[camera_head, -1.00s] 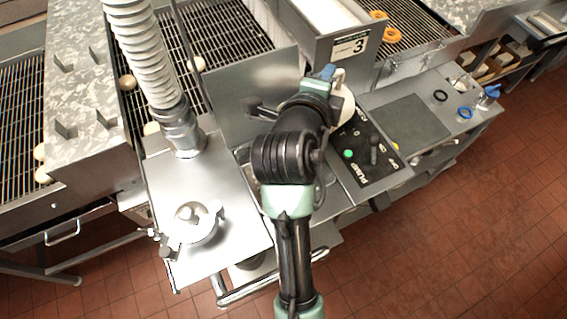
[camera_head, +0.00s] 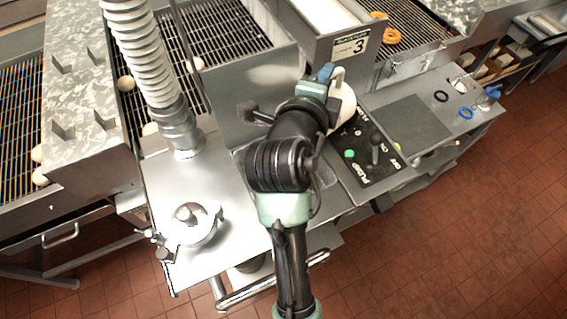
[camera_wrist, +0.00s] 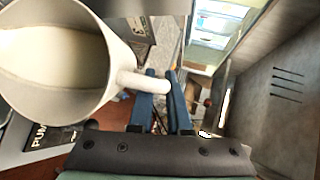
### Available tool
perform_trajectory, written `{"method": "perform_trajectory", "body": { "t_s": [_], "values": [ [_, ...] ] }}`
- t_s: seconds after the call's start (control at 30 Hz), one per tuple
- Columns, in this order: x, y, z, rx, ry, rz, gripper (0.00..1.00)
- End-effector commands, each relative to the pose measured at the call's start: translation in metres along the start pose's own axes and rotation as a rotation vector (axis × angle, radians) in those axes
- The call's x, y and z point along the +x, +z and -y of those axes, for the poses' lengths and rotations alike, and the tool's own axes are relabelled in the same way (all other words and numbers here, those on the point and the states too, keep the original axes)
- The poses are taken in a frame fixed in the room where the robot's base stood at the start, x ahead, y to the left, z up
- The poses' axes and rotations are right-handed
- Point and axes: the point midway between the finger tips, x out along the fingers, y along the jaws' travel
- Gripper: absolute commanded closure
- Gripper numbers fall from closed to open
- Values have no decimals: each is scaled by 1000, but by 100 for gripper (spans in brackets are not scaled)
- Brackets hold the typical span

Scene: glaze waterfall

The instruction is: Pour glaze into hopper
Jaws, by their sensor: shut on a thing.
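A white jug (camera_head: 343,106) is at my gripper (camera_head: 326,74), above the pump panel. In the wrist view, my gripper (camera_wrist: 161,86) has its blue fingers closed on the jug's handle. The jug (camera_wrist: 92,30) is at the left there, with creamy white glaze (camera_wrist: 48,62) inside it; no stream shows. An open-topped metal container with a "3" label (camera_head: 349,46) stands beyond the jug. Its inside looks white; I cannot tell for sure that it is the hopper. My arm hides part of the metal top under it.
The pump panel (camera_head: 368,158) has a green button and a black lever. A hose (camera_head: 140,55) and a lidded port (camera_head: 191,222) rise from the left metal top. An upright metal plate (camera_head: 240,100) stands left of my gripper. Wire conveyors lie behind. Red floor is open at right.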

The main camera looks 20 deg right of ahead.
Motion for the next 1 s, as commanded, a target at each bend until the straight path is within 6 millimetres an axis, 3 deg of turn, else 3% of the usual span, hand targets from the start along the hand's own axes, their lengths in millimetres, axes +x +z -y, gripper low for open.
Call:
{"method": "perform_trajectory", "body": {
  "t_s": [1.0],
  "values": [
    [-7,2,-3,-26,-66,-13,100]
  ]
}}
